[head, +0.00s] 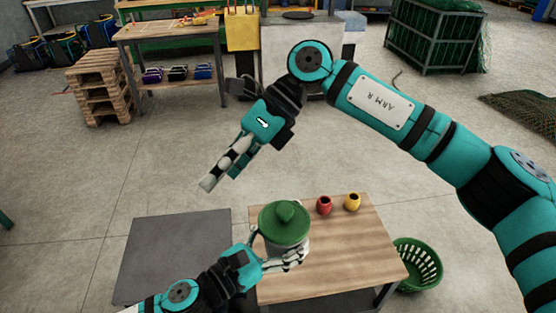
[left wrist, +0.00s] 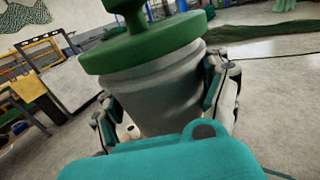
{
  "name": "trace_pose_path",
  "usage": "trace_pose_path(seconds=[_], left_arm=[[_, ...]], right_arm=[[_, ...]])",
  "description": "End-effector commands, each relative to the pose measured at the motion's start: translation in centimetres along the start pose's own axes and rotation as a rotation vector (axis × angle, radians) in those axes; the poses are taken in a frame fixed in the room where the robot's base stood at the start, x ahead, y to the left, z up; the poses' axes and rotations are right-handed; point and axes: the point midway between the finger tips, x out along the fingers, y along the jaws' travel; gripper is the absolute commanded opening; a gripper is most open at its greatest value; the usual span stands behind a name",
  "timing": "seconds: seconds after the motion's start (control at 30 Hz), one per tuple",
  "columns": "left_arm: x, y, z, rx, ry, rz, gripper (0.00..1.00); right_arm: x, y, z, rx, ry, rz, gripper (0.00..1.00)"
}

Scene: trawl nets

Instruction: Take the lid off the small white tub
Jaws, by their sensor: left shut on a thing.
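The small white tub (head: 288,246) has a green lid (head: 283,221) with a knob on top, and the lid sits on it. My left gripper (head: 277,246) is shut around the tub's side, below the lid. In the left wrist view the grey-white tub (left wrist: 160,98) is between both fingers, under the green lid (left wrist: 145,45). Whether the tub touches the table is unclear. My right gripper (head: 222,172) is above and left of the tub, apart from it, with nothing visible in it. Its finger opening is unclear from this angle.
A wooden table (head: 340,245) bears a red pot (head: 324,205) and a yellow pot (head: 352,202) right of the tub. A green basket (head: 418,262) stands on the floor at right. A grey mat (head: 170,250) lies left. A workbench (head: 170,33) and pallets (head: 98,88) are farther back.

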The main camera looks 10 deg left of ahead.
Motion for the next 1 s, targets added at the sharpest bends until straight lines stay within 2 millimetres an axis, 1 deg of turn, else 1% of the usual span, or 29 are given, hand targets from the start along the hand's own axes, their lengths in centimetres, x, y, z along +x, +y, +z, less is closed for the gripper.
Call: trace_pose_path(seconds=[0.03, 0.1, 0.2, 0.3, 0.4, 0.5, 0.57, 0.67, 1.0], left_arm=[[0.0, 0.0, 0.0, 0.000, -0.001, 0.000, 0.15], [0.0, 0.0, 0.0, 0.000, -0.001, 0.000, 0.15], [0.0, 0.0, 0.0, 0.000, -0.001, 0.000, 0.15], [0.0, 0.0, 0.0, 0.000, -0.001, 0.000, 0.15], [0.0, 0.0, 0.0, 0.000, -0.001, 0.000, 0.15], [0.0, 0.0, 0.0, 0.000, -0.001, 0.000, 0.15], [0.0, 0.0, 0.0, 0.000, -0.001, 0.000, 0.15], [0.0, 0.0, 0.0, 0.000, -0.001, 0.000, 0.15], [0.0, 0.0, 0.0, 0.000, -0.001, 0.000, 0.15]], right_arm=[[-0.6, 0.7, -0.8, -0.071, 0.116, -0.084, 1.00], [-1.6, 1.0, -2.1, -0.142, 0.264, -0.186, 1.00], [-3.5, 1.3, -3.7, -0.213, 0.443, -0.311, 1.00], [-5.3, 1.4, -4.8, -0.253, 0.575, -0.407, 1.00], [-6.5, 1.5, -5.4, -0.273, 0.658, -0.465, 1.00], [-7.0, 1.4, -5.8, -0.279, 0.695, -0.490, 1.00], [-6.9, 1.2, -6.1, -0.281, 0.703, -0.496, 1.00], [-6.1, 0.7, -6.7, -0.280, 0.704, -0.493, 1.00], [-1.8, -2.6, -10.1, -0.280, 0.699, -0.490, 1.00]])
